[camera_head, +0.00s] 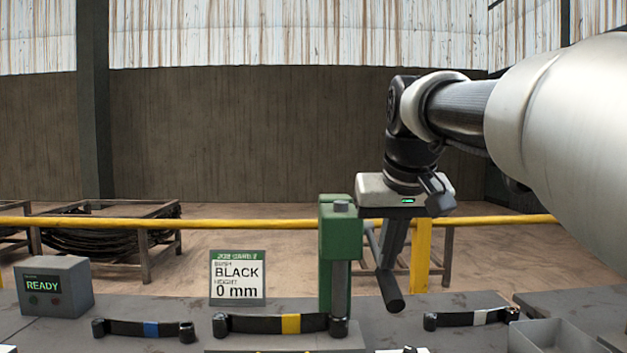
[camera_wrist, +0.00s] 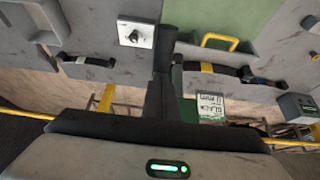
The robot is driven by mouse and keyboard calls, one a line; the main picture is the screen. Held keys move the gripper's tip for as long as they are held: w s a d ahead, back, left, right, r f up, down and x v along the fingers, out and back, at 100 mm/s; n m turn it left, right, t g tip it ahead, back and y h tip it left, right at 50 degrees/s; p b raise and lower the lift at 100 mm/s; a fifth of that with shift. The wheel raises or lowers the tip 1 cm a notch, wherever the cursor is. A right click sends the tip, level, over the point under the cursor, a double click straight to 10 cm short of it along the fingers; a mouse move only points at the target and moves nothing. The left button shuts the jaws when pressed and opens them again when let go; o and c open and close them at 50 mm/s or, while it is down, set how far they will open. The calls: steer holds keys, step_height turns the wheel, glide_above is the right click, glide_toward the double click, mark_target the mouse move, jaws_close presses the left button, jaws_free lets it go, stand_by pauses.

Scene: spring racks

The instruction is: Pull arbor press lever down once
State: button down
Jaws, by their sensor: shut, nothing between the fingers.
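The green arbor press (camera_head: 340,235) stands on the bench right of centre in the head view, its grey ram above a black leaf spring with a yellow band (camera_head: 291,324). Its lever (camera_head: 391,291) hangs on the right side, with a black grip pointing down and slightly towards the camera. My gripper (camera_head: 386,264) points down beside the press, its shut fingers close to the lever above the grip. I cannot tell whether they touch it. In the wrist view a dark shaft (camera_wrist: 164,50) runs up past the finger area, and the yellow-banded spring (camera_wrist: 207,67) shows to its right.
A sign (camera_head: 238,278) reads BLACK, 0 mm. A grey box (camera_head: 54,287) shows READY. Springs with a blue band (camera_head: 150,329) and a pale band (camera_head: 479,317) lie either side. A grey bin (camera_head: 560,338) stands front right. A yellow rail (camera_head: 200,222) runs behind the bench.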

steer(key=shift+s+f, duration=0.1)
steer(key=shift+f, duration=0.65)
